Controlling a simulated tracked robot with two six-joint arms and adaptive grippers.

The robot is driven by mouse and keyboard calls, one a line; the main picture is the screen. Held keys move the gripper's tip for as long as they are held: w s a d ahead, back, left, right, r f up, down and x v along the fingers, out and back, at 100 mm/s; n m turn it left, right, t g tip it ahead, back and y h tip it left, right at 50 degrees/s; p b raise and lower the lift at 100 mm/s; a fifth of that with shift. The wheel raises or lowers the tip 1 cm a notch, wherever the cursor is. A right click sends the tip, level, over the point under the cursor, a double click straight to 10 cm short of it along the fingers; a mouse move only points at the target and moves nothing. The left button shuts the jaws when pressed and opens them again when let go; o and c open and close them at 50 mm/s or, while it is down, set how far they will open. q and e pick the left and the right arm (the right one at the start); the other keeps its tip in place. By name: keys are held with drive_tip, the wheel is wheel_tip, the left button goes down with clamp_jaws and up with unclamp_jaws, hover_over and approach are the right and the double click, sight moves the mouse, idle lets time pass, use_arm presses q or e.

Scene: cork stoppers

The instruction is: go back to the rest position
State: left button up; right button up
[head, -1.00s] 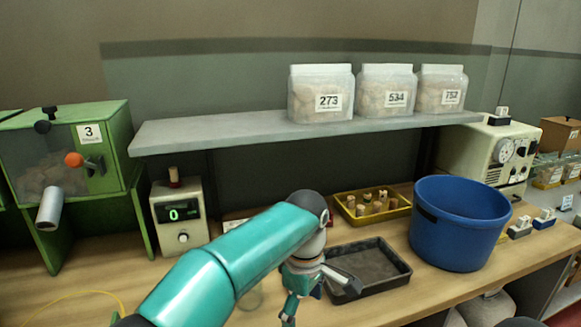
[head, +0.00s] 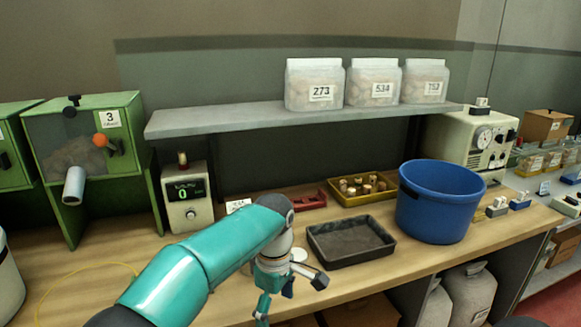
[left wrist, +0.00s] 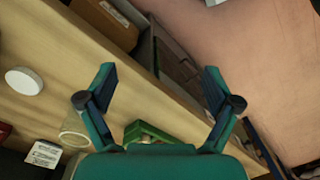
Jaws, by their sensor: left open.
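My left gripper (head: 290,292) is open and empty, with its arm coming in from the lower left in the head view. It hangs over the bench's front edge, in front and left of the black tray (head: 350,243). In the left wrist view the two fingers of the left gripper (left wrist: 158,82) are spread apart with nothing between them. Below them show the bench's edge and the pinkish floor (left wrist: 250,45). My right gripper is not in view.
A yellow tray (head: 347,201) with several corks and a blue bucket (head: 440,205) stand behind and right of the black tray. A display box (head: 188,205) and green machine (head: 88,150) stand left. A white disc (left wrist: 24,81) lies on the bench.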

use_arm(q)
drive_tip(key=s+a+f+g, duration=0.2)
drive_tip(key=s+a+f, duration=0.2)
drive_tip(key=f, duration=0.3)
drive_tip(key=s+a+f+g+h, duration=0.1)
drive_tip(key=s+a+f, duration=0.3)
drive_tip(key=f, duration=0.4)
drive_tip(key=s+a+f+g, duration=0.2)
drive_tip(key=s+a+f, duration=0.15)
drive_tip(key=f, duration=0.35)
drive_tip(key=s+d+f+m+t+h, duration=0.2)
drive_tip(key=s+f+m+t, duration=0.4)
drive_tip(key=s+f+m, duration=0.4)
drive_tip(key=s+h, duration=0.1)
drive_tip(key=s, duration=0.2)
drive_tip(key=shift+f, duration=0.4)
